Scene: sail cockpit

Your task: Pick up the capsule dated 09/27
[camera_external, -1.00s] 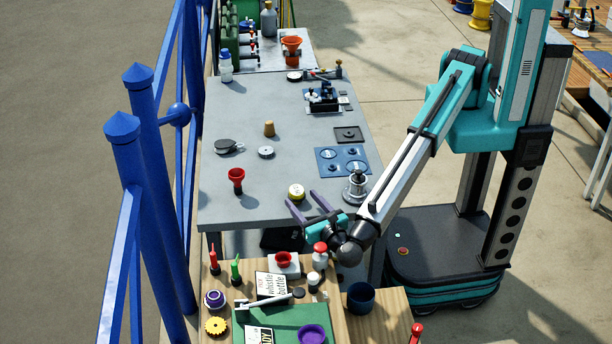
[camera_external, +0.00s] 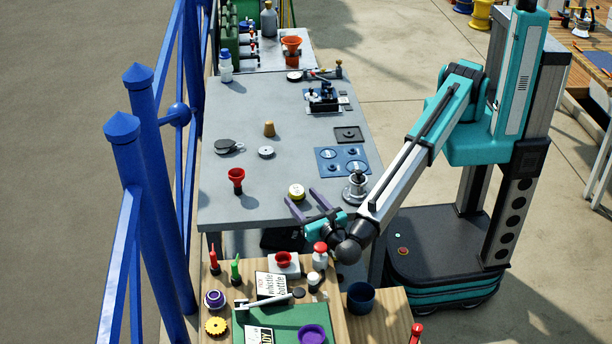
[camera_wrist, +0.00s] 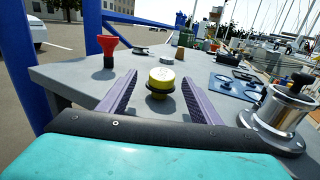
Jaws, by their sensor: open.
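A yellow capsule with a dark band (camera_external: 296,191) stands near the front edge of the grey table. It also shows in the wrist view (camera_wrist: 161,83), where faint markings on its top are too small to read as a date. My gripper (camera_external: 307,201) is open, its two purple fingers pointing toward the capsule. In the wrist view my gripper (camera_wrist: 160,95) has one finger to each side of the capsule's line, with a gap between. The capsule is not held; how far the fingers reach around it I cannot tell.
A silver metal device (camera_external: 356,187) stands close to the right of my fingers. A red funnel (camera_external: 236,178) stands to the left. A blue panel (camera_external: 342,160), a grey disc (camera_external: 266,152) and a cork-coloured piece (camera_external: 269,129) are farther back. A wooden table (camera_external: 375,322) holds several items in front.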

